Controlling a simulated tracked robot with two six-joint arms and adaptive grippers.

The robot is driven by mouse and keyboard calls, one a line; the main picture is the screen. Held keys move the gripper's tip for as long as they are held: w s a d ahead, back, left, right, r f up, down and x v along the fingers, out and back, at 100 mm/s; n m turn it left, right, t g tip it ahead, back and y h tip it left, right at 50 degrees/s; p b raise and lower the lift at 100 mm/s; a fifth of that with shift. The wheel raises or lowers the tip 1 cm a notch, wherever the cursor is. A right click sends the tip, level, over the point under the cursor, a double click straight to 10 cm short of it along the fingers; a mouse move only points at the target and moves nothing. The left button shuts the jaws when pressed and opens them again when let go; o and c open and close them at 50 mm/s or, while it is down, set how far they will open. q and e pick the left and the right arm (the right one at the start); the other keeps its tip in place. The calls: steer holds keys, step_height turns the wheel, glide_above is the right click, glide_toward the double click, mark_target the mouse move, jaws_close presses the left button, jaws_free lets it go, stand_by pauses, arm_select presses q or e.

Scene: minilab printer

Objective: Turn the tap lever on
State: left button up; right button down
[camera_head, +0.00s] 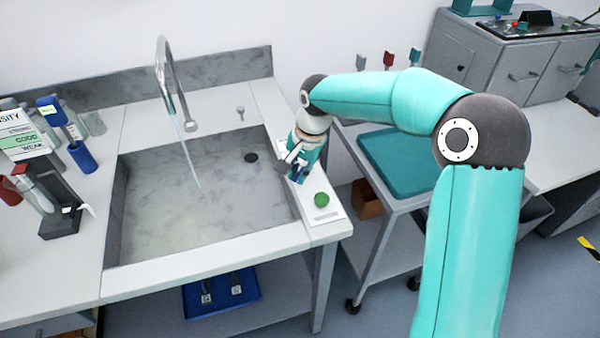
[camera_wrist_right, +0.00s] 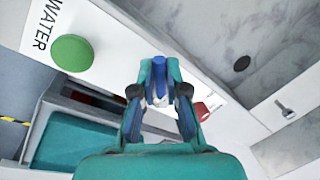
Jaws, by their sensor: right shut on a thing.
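My right gripper (camera_head: 293,172) reaches down onto the white panel along the sink's right edge. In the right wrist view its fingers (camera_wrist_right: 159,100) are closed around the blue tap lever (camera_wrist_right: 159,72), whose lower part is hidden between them. The curved metal tap (camera_head: 165,70) stands behind the sink basin (camera_head: 170,200), and a thin pale-blue stream (camera_head: 190,160) runs from its spout into the basin. A green round button (camera_head: 321,199) sits on the panel near the lever, by a WATER label (camera_wrist_right: 38,27). My left gripper is out of view.
A red button (camera_wrist_right: 202,110) is close beside the fingers. A small metal peg (camera_head: 240,112) stands behind the basin. A cart with a teal top (camera_head: 400,160) is to the right. A dark stand (camera_head: 60,208) and blue holder (camera_head: 82,158) crowd the left counter.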

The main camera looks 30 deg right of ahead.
stand_by(0.3)
steer(key=c, duration=1.2)
jaws_free()
step_height(320, 180, up, 12)
steer(key=s+d, duration=0.1)
steer(key=s, duration=0.1)
steer(key=shift+f, duration=0.15)
steer(key=shift+d, duration=0.1)
